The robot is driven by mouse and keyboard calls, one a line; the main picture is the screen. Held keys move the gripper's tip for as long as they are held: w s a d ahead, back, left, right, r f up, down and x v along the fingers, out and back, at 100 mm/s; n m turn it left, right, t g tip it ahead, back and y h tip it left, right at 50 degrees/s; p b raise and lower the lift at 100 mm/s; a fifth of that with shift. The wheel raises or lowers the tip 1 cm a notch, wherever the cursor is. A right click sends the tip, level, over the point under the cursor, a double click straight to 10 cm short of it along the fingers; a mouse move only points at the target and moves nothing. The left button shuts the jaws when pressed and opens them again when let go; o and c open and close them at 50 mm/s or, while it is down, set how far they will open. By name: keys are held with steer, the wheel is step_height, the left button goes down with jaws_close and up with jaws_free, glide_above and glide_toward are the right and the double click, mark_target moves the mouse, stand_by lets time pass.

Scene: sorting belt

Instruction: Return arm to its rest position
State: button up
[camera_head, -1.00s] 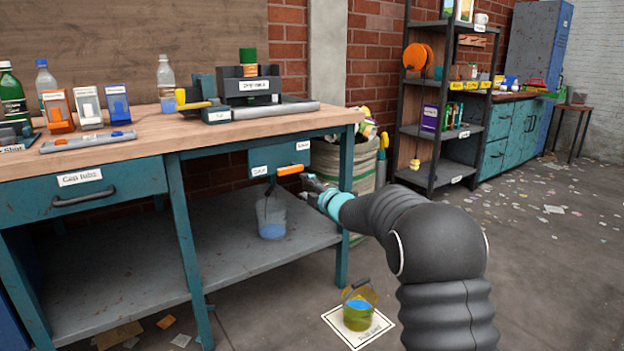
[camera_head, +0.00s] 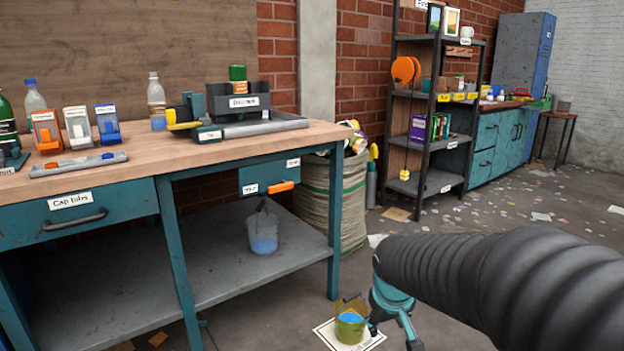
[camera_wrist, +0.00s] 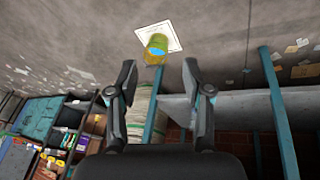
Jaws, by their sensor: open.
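My gripper (camera_head: 393,338) hangs low at the lower middle of the head view, just right of a yellow bucket with blue contents. In the wrist view my gripper (camera_wrist: 160,75) shows two fingers spread apart with nothing between them. The yellow bucket (camera_head: 350,328) stands on a white labelled sheet (camera_head: 326,333) on the floor. The bucket also shows beyond the fingertips in the wrist view (camera_wrist: 156,50). My dark arm reaches in from the right of the head view.
A teal workbench (camera_head: 170,163) stands at the left, with a clear bucket (camera_head: 263,230) on its lower shelf. A sack bin (camera_head: 318,200) stands beside it. A dark shelf rack (camera_head: 430,110) and teal cabinets (camera_head: 497,145) stand behind. The floor at the right is open, with scraps.

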steer(key=s+r+m+p, duration=0.1)
steer(key=s+r+p, duration=0.1)
steer(key=s+r, duration=0.3)
steer(key=s+r+m+t+y+p, duration=0.1)
steer(key=s+r, duration=0.4)
steer(key=s, duration=0.9)
steer(key=shift+s+d+r+m+p, duration=0.15)
steer(key=shift+d+r+m+p, duration=0.3)
steer(key=shift+p, duration=0.4)
